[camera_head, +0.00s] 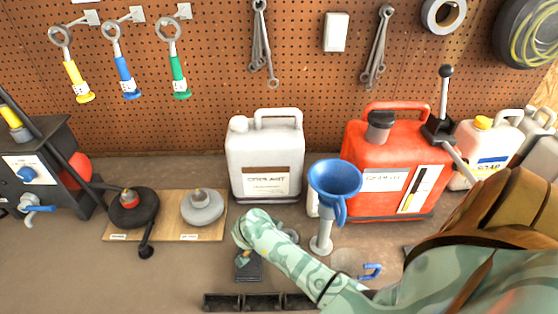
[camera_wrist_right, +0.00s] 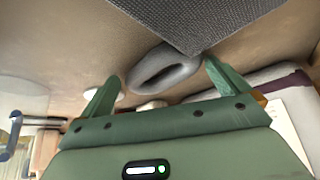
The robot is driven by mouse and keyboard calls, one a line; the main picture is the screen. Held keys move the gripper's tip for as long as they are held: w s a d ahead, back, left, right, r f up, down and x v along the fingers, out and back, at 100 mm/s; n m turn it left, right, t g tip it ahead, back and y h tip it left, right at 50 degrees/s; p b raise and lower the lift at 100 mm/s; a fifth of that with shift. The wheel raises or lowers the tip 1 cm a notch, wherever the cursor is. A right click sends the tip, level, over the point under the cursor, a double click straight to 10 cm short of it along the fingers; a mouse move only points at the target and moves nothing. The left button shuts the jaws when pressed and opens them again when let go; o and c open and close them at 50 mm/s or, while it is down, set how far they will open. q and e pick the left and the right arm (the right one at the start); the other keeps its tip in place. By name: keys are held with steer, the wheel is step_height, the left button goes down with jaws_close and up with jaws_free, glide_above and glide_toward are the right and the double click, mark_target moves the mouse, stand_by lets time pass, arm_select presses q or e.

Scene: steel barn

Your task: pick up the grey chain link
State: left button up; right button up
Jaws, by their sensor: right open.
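The grey chain link (camera_wrist_right: 165,72) is a thick oval loop lying on the bench in the right wrist view, beside the corner of a dark textured pad (camera_wrist_right: 205,20). My right gripper (camera_wrist_right: 160,70) is open, and its two green fingers stand on either side of the link in the picture. Whether they touch it I cannot tell. In the head view my right arm reaches in from the right to the front of the white jug. A grey rounded piece (camera_head: 290,235) shows behind the forearm and may be the link. My left gripper is not in view.
The white jug (camera_head: 264,160) and red fuel can (camera_head: 393,175) stand behind. A blue funnel (camera_head: 335,178) is upright close to my arm. A clear cup with a blue handle (camera_head: 350,262) is at its right. A black tray (camera_head: 258,301) lies in front. Bare bench is front left.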

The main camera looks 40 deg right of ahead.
steer(key=shift+r, duration=0.1)
steer(key=c, duration=0.7)
steer(key=shift+c, duration=0.5)
